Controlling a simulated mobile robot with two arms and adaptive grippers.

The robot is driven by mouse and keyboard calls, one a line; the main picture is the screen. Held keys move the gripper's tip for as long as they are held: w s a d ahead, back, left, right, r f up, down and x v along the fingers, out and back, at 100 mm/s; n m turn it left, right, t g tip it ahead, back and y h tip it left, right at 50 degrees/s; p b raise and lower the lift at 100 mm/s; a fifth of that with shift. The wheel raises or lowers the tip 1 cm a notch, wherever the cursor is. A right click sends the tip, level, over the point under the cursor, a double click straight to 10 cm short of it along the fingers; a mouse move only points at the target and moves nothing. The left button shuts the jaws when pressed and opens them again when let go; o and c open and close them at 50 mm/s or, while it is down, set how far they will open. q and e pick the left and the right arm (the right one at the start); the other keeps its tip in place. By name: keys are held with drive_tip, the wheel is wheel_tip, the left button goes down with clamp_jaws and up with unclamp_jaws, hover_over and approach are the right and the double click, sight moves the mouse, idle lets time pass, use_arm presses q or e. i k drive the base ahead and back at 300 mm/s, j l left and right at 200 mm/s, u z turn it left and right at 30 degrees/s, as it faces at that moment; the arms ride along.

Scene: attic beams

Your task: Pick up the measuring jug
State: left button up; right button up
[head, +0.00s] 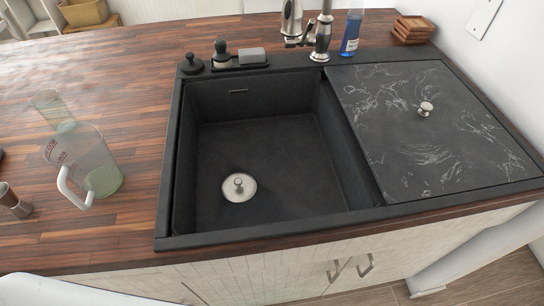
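The measuring jug (90,158) stands on the wooden countertop (125,105), left of the sink. It is clear, with red markings near its rim and a pale curved handle toward the lower left. It looks upright and apart from the sink edge. Neither of my grippers shows in the head view.
A clear glass (50,107) stands just behind the jug. A brown and metal cylinder (14,200) lies near the left edge. The black sink (265,150) is empty, with a dark marbled cover (400,120) on its right.

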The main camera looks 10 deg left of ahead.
sight(86, 173)
drive_tip(key=j+u, duration=0.15)
drive_tip(key=u, duration=1.35)
